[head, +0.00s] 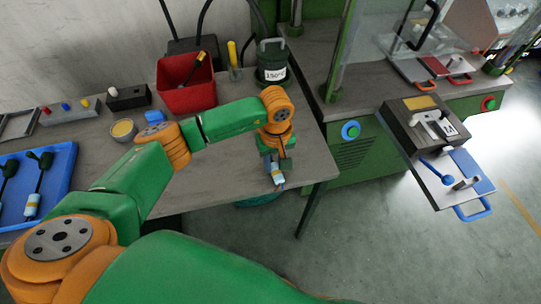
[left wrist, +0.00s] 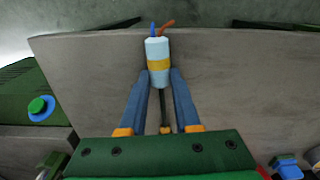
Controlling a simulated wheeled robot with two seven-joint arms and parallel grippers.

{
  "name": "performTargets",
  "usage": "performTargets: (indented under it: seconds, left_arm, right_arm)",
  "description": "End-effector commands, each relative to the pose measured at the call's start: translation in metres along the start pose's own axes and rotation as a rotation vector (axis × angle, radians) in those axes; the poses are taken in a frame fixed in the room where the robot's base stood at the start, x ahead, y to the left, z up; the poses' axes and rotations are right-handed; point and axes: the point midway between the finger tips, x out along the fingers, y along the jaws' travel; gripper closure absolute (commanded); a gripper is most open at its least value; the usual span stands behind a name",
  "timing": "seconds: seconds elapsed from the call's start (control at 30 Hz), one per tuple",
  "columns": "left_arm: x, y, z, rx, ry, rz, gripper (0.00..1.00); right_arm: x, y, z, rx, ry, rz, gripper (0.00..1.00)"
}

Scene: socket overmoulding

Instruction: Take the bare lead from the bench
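My left gripper (head: 274,165) points down near the right front corner of the grey bench (head: 230,185). Its two blue fingers (left wrist: 159,80) close in on both sides of a lead end, a white cylinder with a yellow band (left wrist: 158,60). A blue and an orange wire tip stick out of it, and a dark cable runs back between the fingers. The lead (head: 278,177) also shows below the gripper in the head view. I cannot tell whether it touches the bench. My right gripper is not in view.
A blue tray (head: 62,200) with leads lies at the left. A red bin (head: 187,95), a dark green pot marked 150°C (head: 271,72) and a yellow tub (head: 123,130) stand behind my arm.

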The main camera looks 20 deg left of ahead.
Motion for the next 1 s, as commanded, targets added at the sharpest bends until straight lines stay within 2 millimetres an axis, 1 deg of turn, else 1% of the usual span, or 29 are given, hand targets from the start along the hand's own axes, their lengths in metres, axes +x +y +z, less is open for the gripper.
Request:
performTargets:
  seconds: [0.27,0.33,0.43,0.53,0.57,0.77,0.8,0.9,1.0]
  left_arm:
    - [-0.001,0.000,0.000,0.000,0.000,0.001,1.00]
    - [-0.004,0.001,0.000,0.000,0.001,0.002,1.00]
    - [-0.015,0.001,-0.001,0.000,0.001,0.003,1.00]
    - [-0.034,0.004,0.001,0.004,0.004,0.006,1.00]
    - [-0.038,0.009,0.004,0.004,0.003,0.006,1.00]
    - [-0.091,0.049,0.031,0.007,0.006,0.006,1.00]
    - [-0.095,0.061,0.039,0.006,0.004,0.004,1.00]
    - [-0.112,0.087,0.056,0.002,0.003,0.001,1.00]
    - [-0.123,0.104,0.067,0.001,0.003,0.001,1.00]
  right_arm:
    - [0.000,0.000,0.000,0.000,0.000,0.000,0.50]
    - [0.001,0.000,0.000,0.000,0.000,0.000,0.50]
    - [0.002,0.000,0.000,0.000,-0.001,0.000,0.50]
    - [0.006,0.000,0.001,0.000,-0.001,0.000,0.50]
    - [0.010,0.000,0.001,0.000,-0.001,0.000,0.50]
    - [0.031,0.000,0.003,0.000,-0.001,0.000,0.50]
    - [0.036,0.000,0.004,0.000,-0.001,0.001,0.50]
    - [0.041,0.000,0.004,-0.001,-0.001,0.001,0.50]
    - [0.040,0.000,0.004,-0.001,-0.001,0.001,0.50]
